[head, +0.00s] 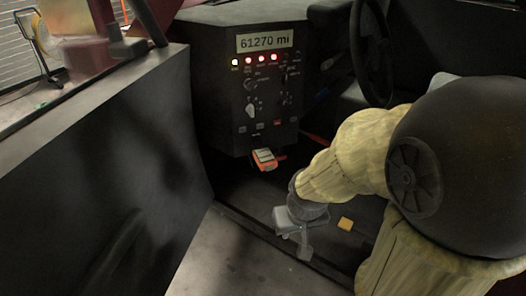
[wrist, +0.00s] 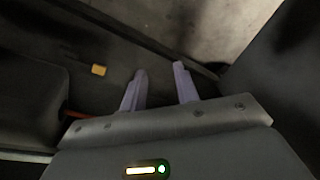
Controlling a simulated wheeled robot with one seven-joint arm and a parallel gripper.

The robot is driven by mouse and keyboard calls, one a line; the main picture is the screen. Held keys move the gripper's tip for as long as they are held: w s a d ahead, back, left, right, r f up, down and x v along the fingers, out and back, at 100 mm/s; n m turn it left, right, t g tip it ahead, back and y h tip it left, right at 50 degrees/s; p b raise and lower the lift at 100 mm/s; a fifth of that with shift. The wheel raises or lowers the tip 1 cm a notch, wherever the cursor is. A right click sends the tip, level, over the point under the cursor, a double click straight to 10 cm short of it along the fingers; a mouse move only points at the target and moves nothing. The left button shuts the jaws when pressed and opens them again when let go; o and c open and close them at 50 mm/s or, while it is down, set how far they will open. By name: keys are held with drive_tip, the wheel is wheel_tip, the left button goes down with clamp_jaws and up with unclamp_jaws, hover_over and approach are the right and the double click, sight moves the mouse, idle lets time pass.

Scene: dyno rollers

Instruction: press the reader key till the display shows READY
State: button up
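A small orange reader (head: 264,159) with a pale face hangs at the lower edge of the dark dash panel. Its key and any writing on its face are too small to make out. A display (head: 264,42) at the top of the panel shows "61270 mi". My gripper (head: 293,245) is below and to the right of the reader, low over the sill and floor, apart from it. In the wrist view my gripper (wrist: 160,68) has its two fingers spread with nothing between them. I cannot make out the reader in the wrist view.
The dash panel (head: 225,110) carries several lit lamps, knobs and switches. A steering wheel (head: 372,50) is at the upper right. A dark door (head: 100,160) fills the left. A small yellow block (head: 345,224) lies on the floor and shows in the wrist view (wrist: 98,70).

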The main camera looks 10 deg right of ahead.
clamp_jaws()
idle(1.9)
